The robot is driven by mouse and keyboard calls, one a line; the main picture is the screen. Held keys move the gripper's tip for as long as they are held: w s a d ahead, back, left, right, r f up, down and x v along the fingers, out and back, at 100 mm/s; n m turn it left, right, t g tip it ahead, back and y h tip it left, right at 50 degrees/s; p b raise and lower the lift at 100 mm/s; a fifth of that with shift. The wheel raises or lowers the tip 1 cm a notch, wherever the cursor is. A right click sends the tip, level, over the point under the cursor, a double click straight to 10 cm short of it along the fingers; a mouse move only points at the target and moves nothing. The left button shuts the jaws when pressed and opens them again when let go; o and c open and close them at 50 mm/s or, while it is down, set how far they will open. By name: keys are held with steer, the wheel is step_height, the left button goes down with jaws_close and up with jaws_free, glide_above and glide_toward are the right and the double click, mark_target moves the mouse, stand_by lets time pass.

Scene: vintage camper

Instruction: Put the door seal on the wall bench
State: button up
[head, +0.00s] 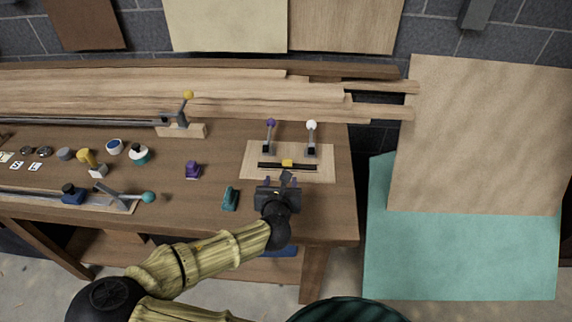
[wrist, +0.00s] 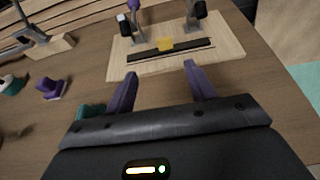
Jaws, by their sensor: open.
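The dark strip with a yellow block at its middle, which looks like the door seal (head: 304,166), lies across a pale wooden board (head: 322,175). The board rests on the brown wooden bench (head: 225,145) by the block wall. Two clamp levers stand behind the strip, one with a purple knob (head: 271,123) and one with a white knob (head: 312,124). In the wrist view the strip (wrist: 190,47) and its yellow block (wrist: 166,43) lie beyond my fingertips. My gripper (head: 281,181) is open and empty at the board's near edge; its purple fingers (wrist: 160,70) point toward the strip, apart from it.
A teal block (head: 230,198) and a purple block (head: 193,169) stand left of my gripper. A yellow-knobbed clamp (head: 180,122), long planks (head: 150,92) and several small parts occupy the bench's back and left. Large panels (head: 480,140) lean at the right.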

mark_target(287, 161)
steer(key=p+x, duration=0.1)
steer(key=x, duration=1)
steer(key=shift+w+d+f+p, duration=0.1)
steer(key=shift+w+p, duration=0.05)
steer(key=shift+p, duration=0.2)
steer(key=shift+w+d+p, duration=0.2)
steer(key=shift+w+p, duration=0.1)
steer(key=shift+w, duration=0.15)
steer(key=x, duration=0.2)
steer(key=p+x, duration=0.1)
steer(key=shift+w+d+f, duration=0.15)
steer(key=shift+w+d, duration=0.1)
steer(key=shift+w+f, duration=0.25)
steer(key=shift+w, duration=0.05)
